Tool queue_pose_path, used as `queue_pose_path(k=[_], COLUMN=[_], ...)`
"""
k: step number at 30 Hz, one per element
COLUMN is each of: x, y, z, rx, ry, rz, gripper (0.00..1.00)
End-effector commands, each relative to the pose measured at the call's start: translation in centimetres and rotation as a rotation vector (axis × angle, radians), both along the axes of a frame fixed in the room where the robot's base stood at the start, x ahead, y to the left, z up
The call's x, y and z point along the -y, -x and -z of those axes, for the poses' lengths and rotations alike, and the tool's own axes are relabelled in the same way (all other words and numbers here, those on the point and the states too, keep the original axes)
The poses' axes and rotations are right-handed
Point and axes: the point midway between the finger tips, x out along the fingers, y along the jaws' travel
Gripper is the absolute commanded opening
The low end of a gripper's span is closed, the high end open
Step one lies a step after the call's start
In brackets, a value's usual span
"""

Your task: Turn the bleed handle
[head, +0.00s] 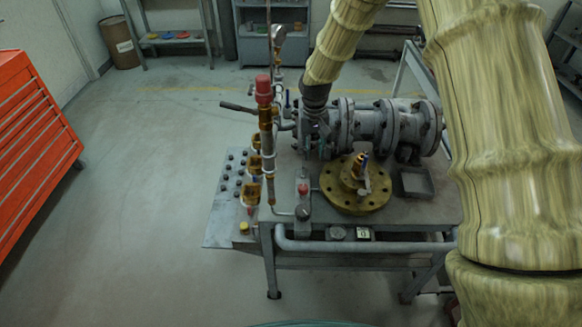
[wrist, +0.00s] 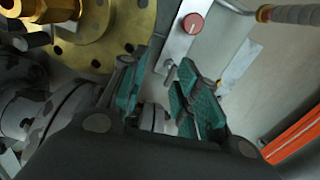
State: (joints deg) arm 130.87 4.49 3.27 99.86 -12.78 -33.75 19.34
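A pale plate (wrist: 182,45) with a red round knob (wrist: 193,23) shows in the wrist view. A small metal stub (wrist: 170,72) at its near end shows between my fingertips; I cannot tell whether this is the bleed handle. My gripper (wrist: 165,85) is open, its teal pads apart on either side of the stub with no clear contact. In the head view, my gripper (head: 312,130) is beside the grey flanged valve body (head: 375,124), its fingers hard to make out. The red knob (head: 303,188) shows below it. A dark lever (head: 238,107) sticks out to the left.
A brass flange (head: 355,185) lies right of the red knob on the metal bench (head: 410,212). A vertical pipe with a red cap (head: 264,90) stands close to the left of my gripper. An orange cabinet (head: 35,120) is far left, with clear floor between it and the bench.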

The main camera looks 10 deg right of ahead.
Motion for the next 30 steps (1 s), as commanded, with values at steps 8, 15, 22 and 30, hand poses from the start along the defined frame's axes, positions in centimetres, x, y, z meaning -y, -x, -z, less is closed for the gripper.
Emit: queue_pose_path(k=[8,15,22,30], x=[-0.5,-0.6,-0.5,-0.5], y=[-3.1,-3.1,-3.0,-3.0], z=[-1.0,1.4,4.3,7.3], rx=[0.036,0.035,0.035,0.036], ry=[-0.027,-0.026,-0.026,-0.026], rz=[0.117,0.113,0.113,0.113], gripper=[0.31,0.31,0.31,0.31])
